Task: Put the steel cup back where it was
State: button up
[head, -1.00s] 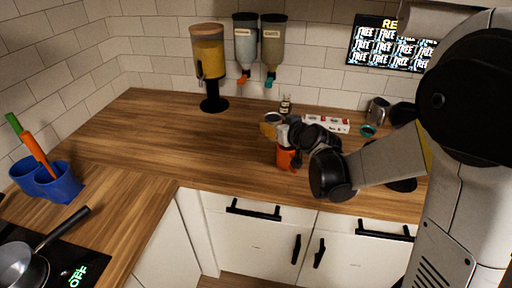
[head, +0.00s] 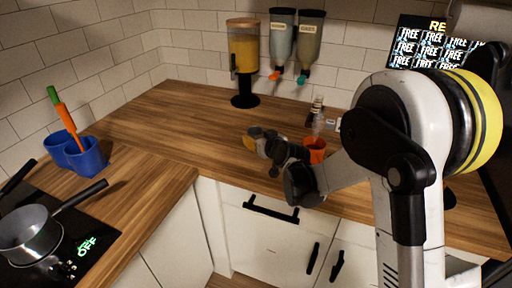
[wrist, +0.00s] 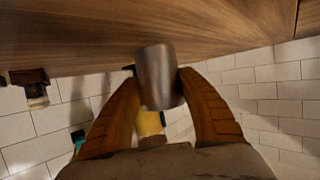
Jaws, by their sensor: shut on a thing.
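My gripper (wrist: 160,92) is shut on the steel cup (wrist: 158,75), a plain grey metal cylinder held between two orange-brown fingers in the wrist view. In the head view my gripper (head: 256,138) is over the middle of the wooden counter (head: 190,125), left of the orange cup (head: 316,146). The steel cup is small there and partly hidden by the gripper. I cannot tell whether it touches the counter.
A dispenser with yellow contents (head: 243,52) stands at the back, beside two wall dispensers (head: 283,40). A small bottle (head: 317,108) stands behind the orange cup. Blue utensil holders (head: 87,157) and a pot (head: 28,230) are at left. The counter left of my gripper is clear.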

jog(key=shift+f+b, duration=0.5)
jog(key=shift+f, duration=1)
jog(key=shift+f, duration=0.15)
jog(key=o, duration=1.3)
